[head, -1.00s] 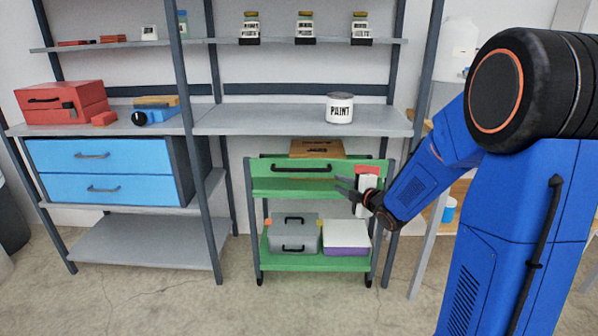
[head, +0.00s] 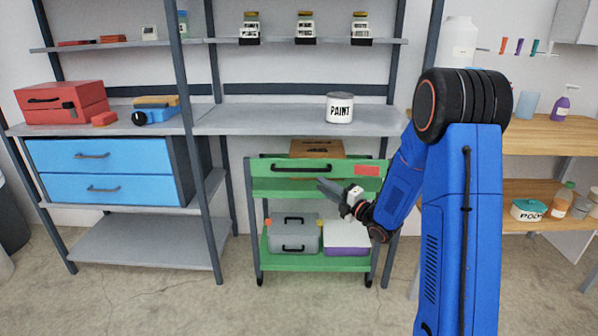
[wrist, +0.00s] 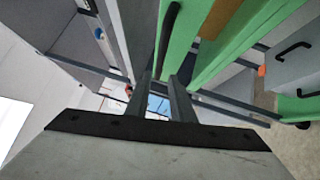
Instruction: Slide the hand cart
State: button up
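The green hand cart (head: 262,215) stands upright under the grey shelf in the head view. It has a black bar handle (head: 302,168) on its upper front and a red label (head: 367,170) to the right of it. My gripper (head: 322,186) is in front of the cart's upper part, a little below and right of the handle. In the wrist view my gripper (wrist: 166,82) shows two fingers with a gap and nothing between them. The black handle (wrist: 168,45) lies beyond the fingertips there, apart from them. My arm hides part of the cart's right side.
A grey toolbox (head: 290,236) and a white-and-purple box (head: 346,240) sit on the cart's lower shelf. A brown box (head: 317,148) shows behind its top. Shelf posts stand close on both sides. The concrete floor in front is clear.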

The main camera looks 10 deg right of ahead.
aim_at(299, 170)
jog(key=x, duration=1.3)
jog(key=shift+w, duration=0.1)
